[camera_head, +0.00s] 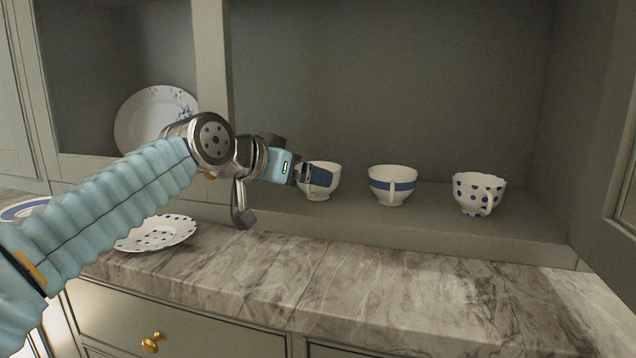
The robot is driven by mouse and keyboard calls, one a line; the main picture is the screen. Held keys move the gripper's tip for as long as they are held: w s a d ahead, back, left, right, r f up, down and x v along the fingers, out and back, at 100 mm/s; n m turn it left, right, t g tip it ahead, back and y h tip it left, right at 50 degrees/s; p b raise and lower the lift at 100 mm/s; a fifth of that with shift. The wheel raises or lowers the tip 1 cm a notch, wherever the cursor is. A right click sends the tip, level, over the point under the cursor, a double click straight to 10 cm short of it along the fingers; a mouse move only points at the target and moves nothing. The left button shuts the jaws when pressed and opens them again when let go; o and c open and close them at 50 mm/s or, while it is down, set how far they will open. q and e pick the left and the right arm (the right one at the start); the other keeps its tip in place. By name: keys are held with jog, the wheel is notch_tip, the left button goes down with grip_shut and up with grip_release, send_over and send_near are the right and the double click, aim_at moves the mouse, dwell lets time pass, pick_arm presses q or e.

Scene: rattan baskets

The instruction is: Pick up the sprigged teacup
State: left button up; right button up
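Three white teacups stand upright in a row on the cupboard shelf. The leftmost cup (333,185) is partly hidden behind my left gripper (316,178); the part that shows looks mostly plain white, and I cannot make out a sprig pattern. The middle cup (379,192) has a blue band, and the right cup (469,191) has blue dots. My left arm comes in from the left, and its gripper overlaps the leftmost cup in the picture. I cannot tell whether it touches the cup or how far its fingers are apart. My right gripper is out of view.
A white plate with blue sprigs (145,117) leans in the left cupboard. A dotted plate (156,234) and a blue-rimmed plate (22,210) lie on the marble counter (400,290), which is clear toward the right. A cupboard post (212,70) stands behind my arm.

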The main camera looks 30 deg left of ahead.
pick_arm(q)
jog(key=x, duration=0.4)
jog(key=shift+w+d+f, duration=0.2)
jog(key=shift+w+f, duration=0.05)
jog(key=shift+f, duration=0.1)
jog(key=shift+c, duration=0.5)
jog(key=c, duration=0.7)
jog(key=shift+r+p, duration=0.1)
jog(key=shift+p, duration=0.2)
